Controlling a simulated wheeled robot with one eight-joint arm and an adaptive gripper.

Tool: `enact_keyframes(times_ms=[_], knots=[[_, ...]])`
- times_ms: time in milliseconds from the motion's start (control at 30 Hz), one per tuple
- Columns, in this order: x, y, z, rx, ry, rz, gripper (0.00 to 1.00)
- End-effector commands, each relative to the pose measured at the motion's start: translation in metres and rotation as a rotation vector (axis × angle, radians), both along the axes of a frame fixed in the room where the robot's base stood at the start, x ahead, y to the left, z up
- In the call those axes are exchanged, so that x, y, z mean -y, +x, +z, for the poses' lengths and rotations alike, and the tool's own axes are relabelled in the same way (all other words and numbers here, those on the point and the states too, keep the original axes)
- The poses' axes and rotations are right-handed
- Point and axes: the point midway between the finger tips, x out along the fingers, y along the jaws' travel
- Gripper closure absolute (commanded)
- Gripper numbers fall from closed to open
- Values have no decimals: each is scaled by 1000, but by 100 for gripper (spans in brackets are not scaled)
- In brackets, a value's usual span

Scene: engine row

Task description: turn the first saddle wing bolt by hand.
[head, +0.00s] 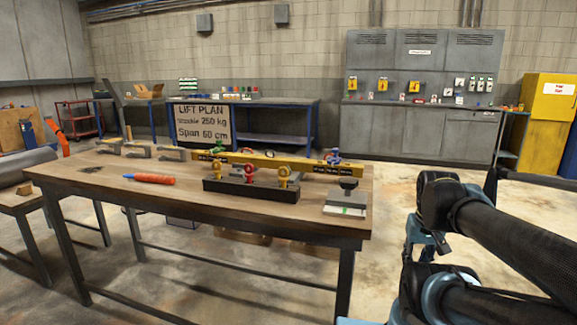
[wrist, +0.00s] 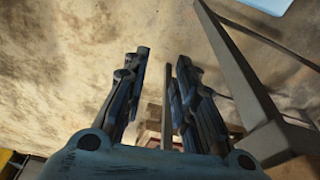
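A yellow beam (head: 290,164) with black markings lies across the workbench in the head view. A small green and red fitting (head: 243,152) sits on its left part and a blue and red one (head: 332,157) on its right. Which of these carries the first saddle wing bolt is too small to tell. In front stands a black block (head: 250,190) with red and yellow round fittings. My gripper (wrist: 162,64) shows in the wrist view with its two dark fingers apart and nothing between them. It points at bare floor, away from the beam.
The wooden workbench (head: 110,180) also holds an orange-red handled tool (head: 150,179), several metal clamps at the back left and a grey device (head: 346,198) at the right end. A metal leg (wrist: 245,85) stands close right of my fingers.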

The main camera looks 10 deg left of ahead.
Motion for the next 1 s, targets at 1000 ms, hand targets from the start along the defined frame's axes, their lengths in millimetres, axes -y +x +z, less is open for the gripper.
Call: enact_keyframes(times_ms=[1000], knots=[[-231,208,286,-134,-4,287,74]])
